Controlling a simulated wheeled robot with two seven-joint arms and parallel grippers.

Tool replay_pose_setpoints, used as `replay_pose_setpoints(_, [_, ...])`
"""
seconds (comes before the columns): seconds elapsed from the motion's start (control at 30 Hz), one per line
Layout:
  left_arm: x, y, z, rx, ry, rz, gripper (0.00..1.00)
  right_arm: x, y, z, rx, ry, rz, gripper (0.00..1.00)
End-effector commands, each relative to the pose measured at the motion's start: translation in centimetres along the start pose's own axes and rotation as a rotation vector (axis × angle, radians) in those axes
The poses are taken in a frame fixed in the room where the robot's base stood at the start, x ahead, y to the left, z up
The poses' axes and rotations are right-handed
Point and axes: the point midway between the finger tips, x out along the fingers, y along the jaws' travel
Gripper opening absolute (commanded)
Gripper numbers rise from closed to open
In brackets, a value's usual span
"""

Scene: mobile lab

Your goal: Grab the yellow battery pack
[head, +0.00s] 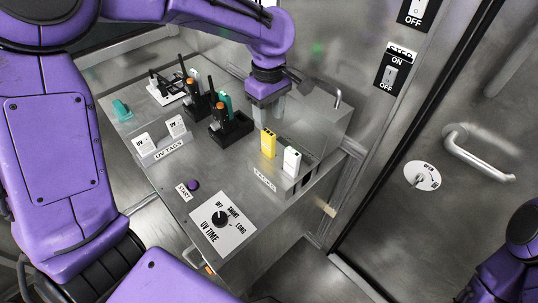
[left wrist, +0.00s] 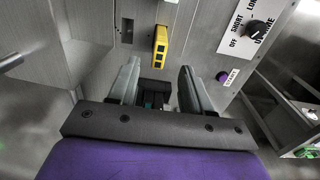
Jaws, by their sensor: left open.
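The yellow battery pack (head: 268,143) stands upright in the dock at the right part of the metal bench. It also shows in the left wrist view (left wrist: 160,45), ahead of and roughly between my fingertips. My left gripper (head: 267,108) points down above the bench, just behind the yellow pack in the head view. In the left wrist view its two fingers (left wrist: 159,68) are spread, with nothing held between them. My right gripper is out of view.
A white pack (head: 291,161) stands right beside the yellow one. Black holders with orange-topped devices (head: 220,116) stand left of my gripper. White UV tags (head: 176,126), a purple start button (head: 193,185) and a UV time dial (head: 221,218) lie further left and front.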

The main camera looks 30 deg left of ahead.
Motion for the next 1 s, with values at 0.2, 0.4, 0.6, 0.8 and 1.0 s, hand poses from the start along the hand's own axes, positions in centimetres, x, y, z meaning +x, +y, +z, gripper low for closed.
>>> replay_pose_setpoints(0.2, [4.0, 0.0, 0.1, 0.001, -0.003, -0.004, 0.49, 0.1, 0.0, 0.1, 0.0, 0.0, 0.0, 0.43])
replay_pose_setpoints(0.4, [6.4, 0.1, 0.0, 0.002, -0.004, -0.004, 0.49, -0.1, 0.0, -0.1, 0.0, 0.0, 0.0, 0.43])
replay_pose_setpoints(0.6, [9.8, 0.1, -0.3, 0.003, -0.001, -0.002, 0.49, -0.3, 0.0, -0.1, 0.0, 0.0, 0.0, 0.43])
replay_pose_setpoints(0.8, [10.2, 0.1, -0.3, 0.004, 0.001, 0.0, 0.49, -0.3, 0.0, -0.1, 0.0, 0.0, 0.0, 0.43])
replay_pose_setpoints(1.0, [10.2, 0.1, -0.3, 0.004, 0.001, 0.0, 0.07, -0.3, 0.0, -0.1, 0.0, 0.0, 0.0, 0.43])
